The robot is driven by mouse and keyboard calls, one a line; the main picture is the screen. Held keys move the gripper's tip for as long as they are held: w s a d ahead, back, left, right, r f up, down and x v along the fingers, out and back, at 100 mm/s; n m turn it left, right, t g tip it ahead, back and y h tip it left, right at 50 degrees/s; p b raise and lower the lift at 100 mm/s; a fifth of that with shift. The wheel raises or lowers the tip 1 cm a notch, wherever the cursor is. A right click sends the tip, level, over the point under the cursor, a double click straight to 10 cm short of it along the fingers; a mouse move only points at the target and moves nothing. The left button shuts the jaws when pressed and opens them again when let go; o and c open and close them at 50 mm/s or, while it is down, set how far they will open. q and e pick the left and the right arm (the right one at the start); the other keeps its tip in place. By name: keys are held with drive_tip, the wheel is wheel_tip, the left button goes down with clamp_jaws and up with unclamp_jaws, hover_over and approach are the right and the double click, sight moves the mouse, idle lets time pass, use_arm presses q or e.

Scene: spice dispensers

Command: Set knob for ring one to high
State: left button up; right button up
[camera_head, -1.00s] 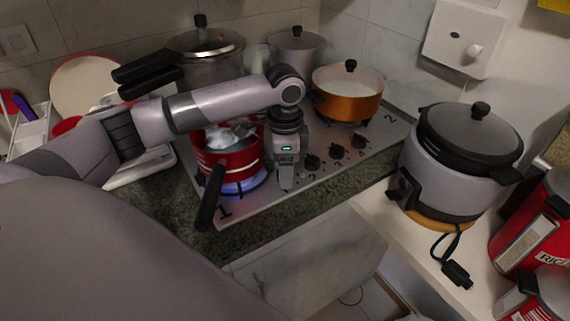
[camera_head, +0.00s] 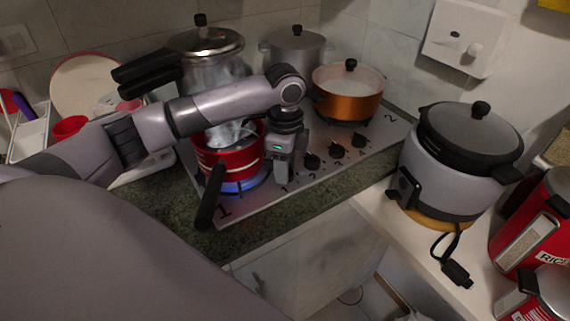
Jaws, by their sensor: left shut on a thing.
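The stove (camera_head: 266,203) has a row of knobs along its front right side. Three black knobs show: one nearest my gripper (camera_head: 312,162), a middle one (camera_head: 337,151) and a far one (camera_head: 358,141). The knob marked 1 is hidden by my left gripper (camera_head: 282,177), which points down over that place and is shut on it. A red pot (camera_head: 228,165) with a black handle sits on ring one, with a blue flame (camera_head: 240,187) under it. My right gripper is out of view.
A copper pot (camera_head: 347,105) stands on ring two. A pressure cooker (camera_head: 205,68) and a grey pot (camera_head: 296,50) stand at the back. The red pot's handle (camera_head: 210,197) sticks out over the front edge. A rice cooker (camera_head: 455,165) stands at the right.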

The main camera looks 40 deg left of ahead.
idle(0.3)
use_arm(q)
drive_tip(key=o, duration=1.1)
drive_tip(key=shift+c, duration=0.2)
drive_tip(key=shift+r, duration=0.1)
wheel_tip(320, 180, up, 7)
drive_tip(key=shift+r, duration=0.1)
drive_tip(key=shift+s+d, duration=0.1)
